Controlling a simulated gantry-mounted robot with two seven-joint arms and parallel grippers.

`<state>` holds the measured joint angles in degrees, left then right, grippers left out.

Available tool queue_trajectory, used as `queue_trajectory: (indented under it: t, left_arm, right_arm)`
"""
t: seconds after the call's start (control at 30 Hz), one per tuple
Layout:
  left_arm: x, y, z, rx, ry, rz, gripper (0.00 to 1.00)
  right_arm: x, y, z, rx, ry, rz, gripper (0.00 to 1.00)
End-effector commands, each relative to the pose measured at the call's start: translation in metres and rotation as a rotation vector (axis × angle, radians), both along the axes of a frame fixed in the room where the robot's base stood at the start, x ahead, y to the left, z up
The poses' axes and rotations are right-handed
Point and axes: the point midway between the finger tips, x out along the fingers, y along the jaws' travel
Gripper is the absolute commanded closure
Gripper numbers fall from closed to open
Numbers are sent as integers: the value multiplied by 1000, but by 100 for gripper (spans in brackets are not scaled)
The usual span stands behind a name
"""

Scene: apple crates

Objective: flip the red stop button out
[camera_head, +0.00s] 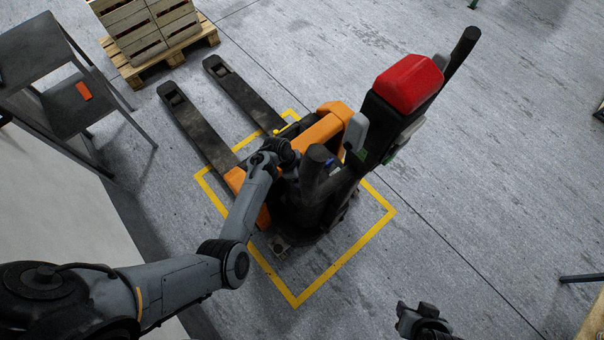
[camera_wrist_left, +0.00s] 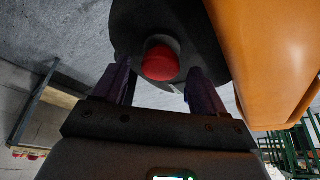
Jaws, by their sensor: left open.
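The red stop button (camera_wrist_left: 160,63) is a round red dome on a dark housing (camera_wrist_left: 155,20), seen in the left wrist view. My left gripper (camera_wrist_left: 160,72) is open, with one dark finger on each side of the button. A gap shows between each finger and the button, and I cannot tell how deep the fingertips reach. In the head view my left gripper (camera_head: 287,153) is at the orange and black pallet truck (camera_head: 325,125), and the stop button is hidden there. My right gripper (camera_head: 424,318) is at the bottom edge, away from the truck; its jaws are unclear.
The truck's tiller has a large red head (camera_head: 408,83) and black handles. A yellow floor frame (camera_head: 345,262) surrounds its body. A wooden pallet (camera_head: 175,60) with crates stands behind the forks. A grey chair (camera_head: 80,105) is at left. The floor at right is mostly clear.

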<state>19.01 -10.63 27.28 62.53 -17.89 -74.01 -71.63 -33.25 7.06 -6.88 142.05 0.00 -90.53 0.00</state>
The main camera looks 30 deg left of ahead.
Motion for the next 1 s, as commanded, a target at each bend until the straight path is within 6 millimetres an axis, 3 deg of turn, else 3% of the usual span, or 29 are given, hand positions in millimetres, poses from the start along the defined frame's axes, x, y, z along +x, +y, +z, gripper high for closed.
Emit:
queue_trajectory:
  t: [0.27,0.7,1.0]
  left_arm:
    - [-3,6,18,-1,-1,1,28]
    - [-14,30,83,0,-2,2,28]
    - [-18,37,100,0,0,0,28]
  right_arm:
    - [0,2,9,7,0,-4,57]
    - [0,2,36,7,-1,-4,57]
    - [0,0,40,0,-1,1,57]
